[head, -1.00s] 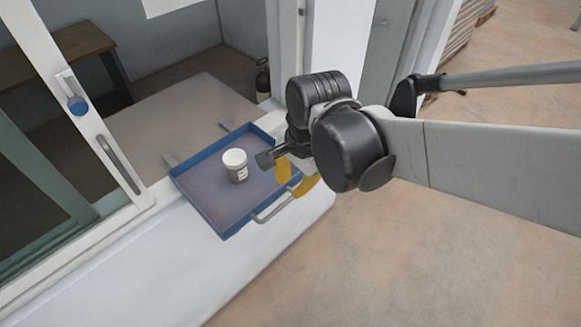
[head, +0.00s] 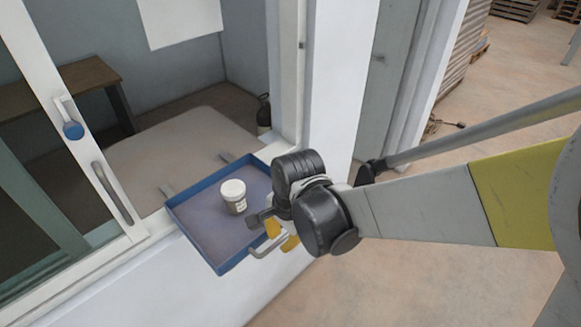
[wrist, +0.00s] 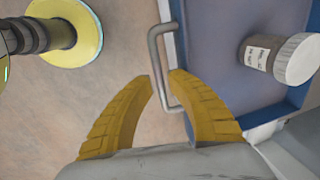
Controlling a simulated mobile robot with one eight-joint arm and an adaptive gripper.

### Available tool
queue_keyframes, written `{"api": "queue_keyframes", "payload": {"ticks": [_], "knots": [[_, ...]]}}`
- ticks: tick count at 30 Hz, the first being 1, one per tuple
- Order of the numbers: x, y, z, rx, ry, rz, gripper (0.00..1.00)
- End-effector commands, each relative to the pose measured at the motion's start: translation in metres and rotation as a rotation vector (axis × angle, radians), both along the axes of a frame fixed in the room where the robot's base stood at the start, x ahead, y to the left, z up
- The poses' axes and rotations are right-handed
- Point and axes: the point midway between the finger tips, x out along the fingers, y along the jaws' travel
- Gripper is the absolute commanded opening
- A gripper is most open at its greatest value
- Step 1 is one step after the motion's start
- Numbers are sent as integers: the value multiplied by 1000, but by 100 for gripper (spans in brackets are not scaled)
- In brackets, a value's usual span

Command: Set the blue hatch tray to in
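The blue hatch tray (head: 222,266) sticks out from the window sill on my side of the wall. A small white-lidded jar (head: 234,196) stands in it. The tray's grey bar handle (head: 268,250) is on its near right side. My gripper (head: 281,233) is at the handle, its yellow fingers spread open. In the wrist view, the handle (wrist: 159,72) lies between the open fingertips of my gripper (wrist: 162,77), and neither finger is clearly pressed on it. The jar (wrist: 280,58) and tray (wrist: 228,88) show at right there.
The white window frame (head: 110,180) has a sliding pane with a blue knob (head: 73,130). Behind it are a pale surface (head: 165,155) and a brown bench (head: 60,95). The floor (head: 400,285) below my arm is clear.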

Motion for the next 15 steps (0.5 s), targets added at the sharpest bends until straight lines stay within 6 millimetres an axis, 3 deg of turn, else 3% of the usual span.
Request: {"api": "queue_keyframes", "payload": {"ticks": [3, 6, 15], "knots": [[0, 0, 0, 0, 0, 0, 20], [0, 0, 1, 0, 0, 0, 0], [0, 0, 0, 0, 0, 0, 0]]}}
